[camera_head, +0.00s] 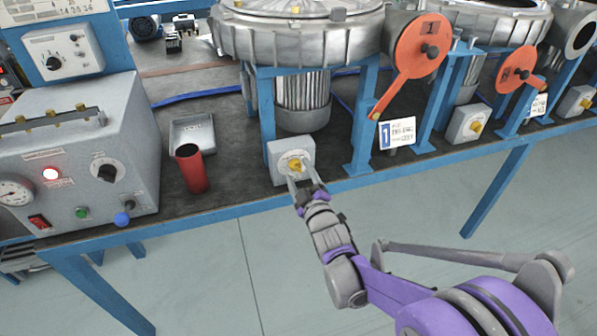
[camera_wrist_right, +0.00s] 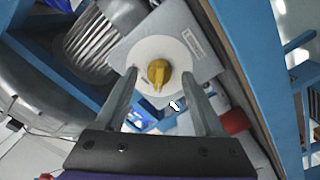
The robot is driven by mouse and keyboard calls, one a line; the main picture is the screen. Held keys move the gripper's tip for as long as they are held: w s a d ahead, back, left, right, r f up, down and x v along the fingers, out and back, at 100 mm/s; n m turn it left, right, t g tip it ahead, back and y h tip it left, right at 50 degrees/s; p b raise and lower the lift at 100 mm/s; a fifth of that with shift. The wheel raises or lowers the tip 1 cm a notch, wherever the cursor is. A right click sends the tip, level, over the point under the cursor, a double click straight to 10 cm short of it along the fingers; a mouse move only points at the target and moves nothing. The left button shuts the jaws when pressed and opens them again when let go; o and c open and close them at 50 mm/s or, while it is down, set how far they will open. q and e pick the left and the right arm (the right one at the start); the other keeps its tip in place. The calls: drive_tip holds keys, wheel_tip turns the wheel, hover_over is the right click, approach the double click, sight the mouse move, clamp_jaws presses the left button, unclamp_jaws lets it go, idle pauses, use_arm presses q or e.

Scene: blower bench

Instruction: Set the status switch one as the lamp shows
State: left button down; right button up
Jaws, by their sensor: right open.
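Status switch one is a yellow knob (camera_head: 295,165) on a white round dial, on a grey box (camera_head: 277,172) at the bench's front edge below the first blower. The knob also shows in the right wrist view (camera_wrist_right: 158,73), its narrow end towards the bottom of that picture. My right gripper (camera_head: 303,187) is open in front of the dial. In the wrist view its fingers (camera_wrist_right: 160,78) lie either side of the knob, with gaps; contact is not visible. My left gripper is not in view.
A red cup (camera_head: 190,168) and a grey tray (camera_head: 192,135) stand left of the switch. An orange disc with lever (camera_head: 410,55) and a blue "1" card (camera_head: 397,133) are to the right. A second yellow switch (camera_head: 476,127) sits further right. Blue frame legs flank the switch box.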

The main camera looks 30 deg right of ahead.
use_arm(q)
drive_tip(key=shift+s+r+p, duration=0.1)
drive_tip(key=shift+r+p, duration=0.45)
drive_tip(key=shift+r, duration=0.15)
use_arm(e)
drive_tip(key=v, duration=1)
drive_tip(key=shift+w, duration=0.1)
drive_tip(key=s+a+f+m+g+y, duration=0.25)
drive_tip(key=s+a+f+g, duration=0.4)
drive_tip(key=s, duration=0.35)
drive_tip(key=s+a+f+m+g+y, duration=0.2)
drive_tip(key=s+a+f+m+g, duration=0.35)
drive_tip(key=s, duration=0.45)
use_arm(q)
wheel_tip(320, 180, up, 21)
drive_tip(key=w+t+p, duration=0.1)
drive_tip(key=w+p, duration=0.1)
drive_tip(key=p, duration=1.6)
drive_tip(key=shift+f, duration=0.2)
use_arm(e)
wheel_tip(320, 180, up, 21)
drive_tip(key=w+n, duration=0.1)
drive_tip(key=w, duration=0.1)
drive_tip(key=shift+a+r+n, duration=0.15)
drive_tip(key=shift+a+n, duration=0.15)
